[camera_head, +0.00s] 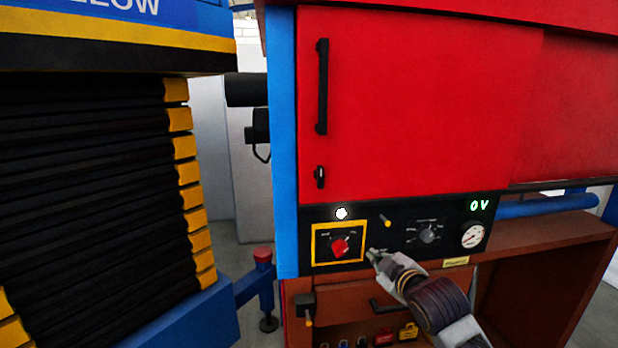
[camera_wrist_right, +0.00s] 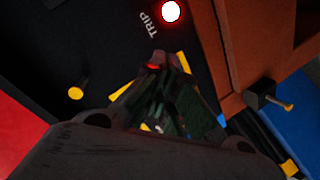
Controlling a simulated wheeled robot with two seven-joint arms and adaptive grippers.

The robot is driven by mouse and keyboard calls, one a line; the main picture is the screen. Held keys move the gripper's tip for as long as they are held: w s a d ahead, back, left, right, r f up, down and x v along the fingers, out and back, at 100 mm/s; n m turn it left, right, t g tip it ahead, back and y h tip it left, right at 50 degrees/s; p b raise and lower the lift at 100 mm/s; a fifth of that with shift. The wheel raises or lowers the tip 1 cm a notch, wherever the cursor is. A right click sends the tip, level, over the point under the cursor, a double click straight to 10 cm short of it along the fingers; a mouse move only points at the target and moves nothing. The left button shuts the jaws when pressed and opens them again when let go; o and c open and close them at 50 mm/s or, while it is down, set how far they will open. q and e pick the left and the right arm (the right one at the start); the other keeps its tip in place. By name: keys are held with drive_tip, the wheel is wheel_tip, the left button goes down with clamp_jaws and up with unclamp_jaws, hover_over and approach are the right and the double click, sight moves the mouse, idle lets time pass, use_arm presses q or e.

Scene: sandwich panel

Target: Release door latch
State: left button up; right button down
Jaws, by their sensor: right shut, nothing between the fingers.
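The red cabinet door (camera_head: 420,100) looks closed. Its long black handle (camera_head: 322,87) runs upright near the left edge, and a small black latch (camera_head: 320,177) sits just below it. My right gripper (camera_head: 373,254) comes up from the lower right, in front of the black control panel, lower than the latch and to its right. It is shut with nothing in it, close to the yellow-framed red rotary switch (camera_head: 341,247). In the right wrist view my gripper's fingers (camera_wrist_right: 160,62) overlap the yellow frame and hide most of the switch. My left gripper is not in view.
Below is a brown open compartment with small padlocks. A black bellows stack (camera_head: 90,180) stands left.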

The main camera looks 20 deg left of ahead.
drive_tip(key=s+a+r+n+y, duration=0.2)
drive_tip(key=s+a+r+n, duration=0.1)
drive_tip(key=r, duration=0.4)
drive_tip(key=s+a+r+n+y, duration=0.1)
drive_tip(key=s+a+r+n, duration=0.25)
drive_tip(key=r, duration=0.45)
drive_tip(key=n+y, duration=0.3)
drive_tip(key=n, duration=0.3)
approach(320, 176)
drive_tip(key=s+a, duration=0.4)
drive_tip(key=shift+s+a+r+g+b, duration=0.3)
drive_tip(key=shift+s+r+b, duration=0.05)
drive_tip(key=shift+r, duration=0.1)
drive_tip(key=shift+w+a, duration=0.1)
drive_tip(key=w+a+p, duration=0.3)
drive_tip(key=w+a, duration=0.1)
drive_tip(key=w, duration=0.4)
drive_tip(key=shift+w+p, duration=0.2)
drive_tip(key=shift+p, duration=0.15)
